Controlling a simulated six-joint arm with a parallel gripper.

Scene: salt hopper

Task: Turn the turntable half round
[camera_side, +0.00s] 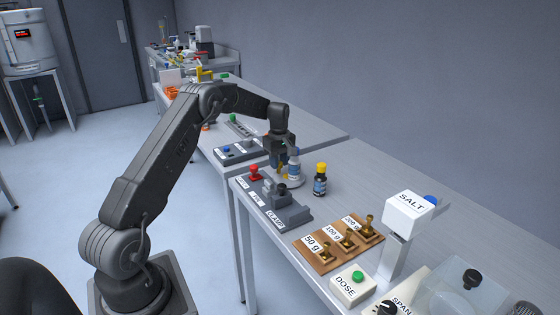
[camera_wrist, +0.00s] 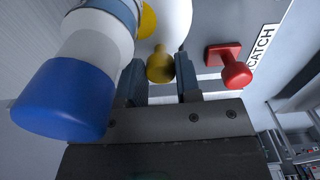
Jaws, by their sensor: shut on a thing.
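The turntable is a pale round disc (camera_side: 295,183) on the near bench, mostly hidden by my gripper and a bottle. It also shows as a white surface in the wrist view (camera_wrist: 178,18). A white bottle (camera_side: 294,170) with a blue cap (camera_wrist: 62,98) stands upright at the disc, right beside my gripper. My gripper (camera_side: 283,163) is low over the disc. In the wrist view its fingers (camera_wrist: 161,75) are shut on a brass-yellow knob (camera_wrist: 160,62). How the knob joins the disc is hidden.
A red knob (camera_side: 254,171) labelled CATCH stands left of the disc. A dark bottle with a yellow cap (camera_side: 320,180) stands to its right. A grey CLAMP block (camera_side: 288,212), brass weights on a wooden board (camera_side: 318,260) and the SALT hopper (camera_side: 409,211) are nearer.

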